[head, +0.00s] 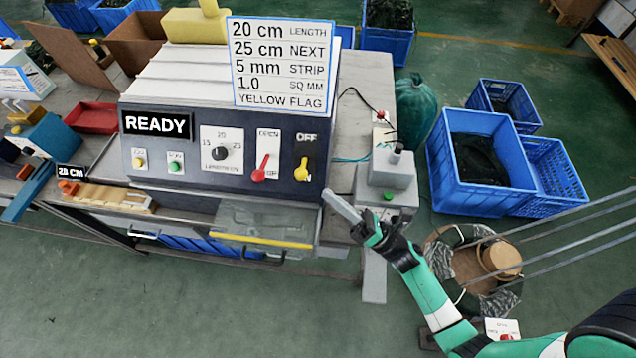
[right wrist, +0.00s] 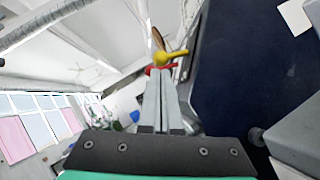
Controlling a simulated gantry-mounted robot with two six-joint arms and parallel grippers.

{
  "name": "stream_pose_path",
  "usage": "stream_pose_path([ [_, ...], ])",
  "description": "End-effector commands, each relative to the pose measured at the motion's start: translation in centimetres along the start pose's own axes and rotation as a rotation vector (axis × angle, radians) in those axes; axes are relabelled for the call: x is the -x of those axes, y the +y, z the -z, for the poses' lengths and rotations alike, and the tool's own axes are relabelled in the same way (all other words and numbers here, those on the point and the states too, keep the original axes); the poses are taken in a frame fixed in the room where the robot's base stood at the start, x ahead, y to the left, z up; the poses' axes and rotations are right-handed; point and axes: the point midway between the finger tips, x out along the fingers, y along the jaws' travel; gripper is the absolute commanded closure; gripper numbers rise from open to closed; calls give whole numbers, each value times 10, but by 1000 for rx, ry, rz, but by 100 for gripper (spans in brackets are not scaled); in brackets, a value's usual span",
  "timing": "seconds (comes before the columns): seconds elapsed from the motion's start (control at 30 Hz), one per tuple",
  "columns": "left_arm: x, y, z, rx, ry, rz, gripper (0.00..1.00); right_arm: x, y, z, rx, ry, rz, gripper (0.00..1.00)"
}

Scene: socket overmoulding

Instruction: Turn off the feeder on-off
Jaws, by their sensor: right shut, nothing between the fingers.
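The on-off switch is a yellow lever (head: 302,171) on the machine's dark front panel, at its right end. Its plate reads OFF at the top, with ON partly covered at the bottom. The lever's knob points down towards ON. My right gripper (head: 328,195) is shut and empty, its long fingers pointing at the panel's lower right corner, below and right of the lever. In the right wrist view the shut fingers (right wrist: 159,85) point towards the yellow lever (right wrist: 172,56), which appears just beyond the tips. Contact cannot be told. My left gripper is not in view.
A red lever (head: 259,172) on an OPEN plate sits left of the yellow one. A READY display (head: 156,124) and a dial (head: 221,152) are further left. A clear tray (head: 262,225) juts out below. A grey box device (head: 388,172) stands right of the panel.

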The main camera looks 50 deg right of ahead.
Motion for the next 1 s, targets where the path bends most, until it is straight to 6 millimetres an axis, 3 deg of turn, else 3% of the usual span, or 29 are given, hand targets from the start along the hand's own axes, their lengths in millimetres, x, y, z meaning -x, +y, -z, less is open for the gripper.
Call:
stream_pose_path([
  [0.1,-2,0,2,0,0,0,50,-23,2,0,0,1,-5,100],
  [0.3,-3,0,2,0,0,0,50,-43,0,0,0,1,0,100],
  [1.0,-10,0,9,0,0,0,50,-47,3,-3,-39,0,28,100],
])
